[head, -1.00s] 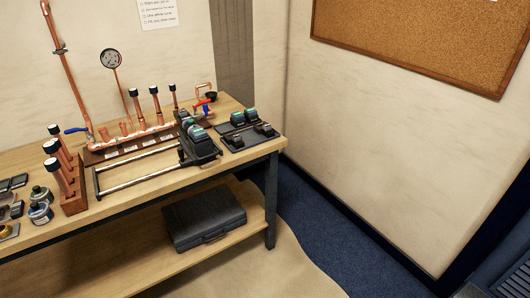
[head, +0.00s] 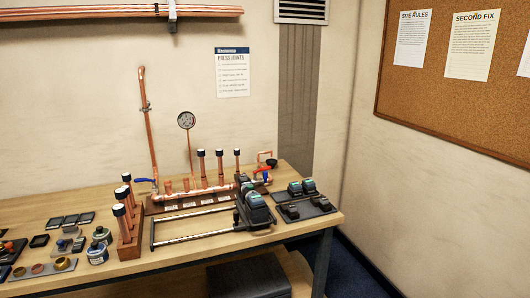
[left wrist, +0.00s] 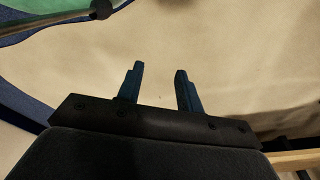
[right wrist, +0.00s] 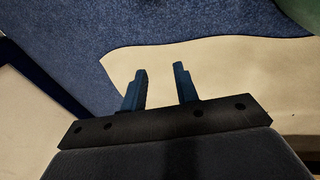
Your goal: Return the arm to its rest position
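My left gripper (left wrist: 160,90) shows in the left wrist view with its two blue fingers apart and nothing between them. It hangs over the pale floor covering. My right gripper (right wrist: 160,88) shows in the right wrist view, also with its fingers apart and empty, over the pale floor covering (right wrist: 220,75) near blue carpet. Neither arm shows in the head view. The copper manifold (head: 195,193) stands on the workbench, with a round gauge (head: 187,120) and several black-capped upright pipes.
The workbench (head: 190,259) holds a press tool (head: 254,208), a tray (head: 304,205) with dark tool parts, a wooden pipe block (head: 129,236) and small jars (head: 97,253). A dark case (head: 248,280) sits beneath. A bench edge shows at lower right in the left wrist view.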

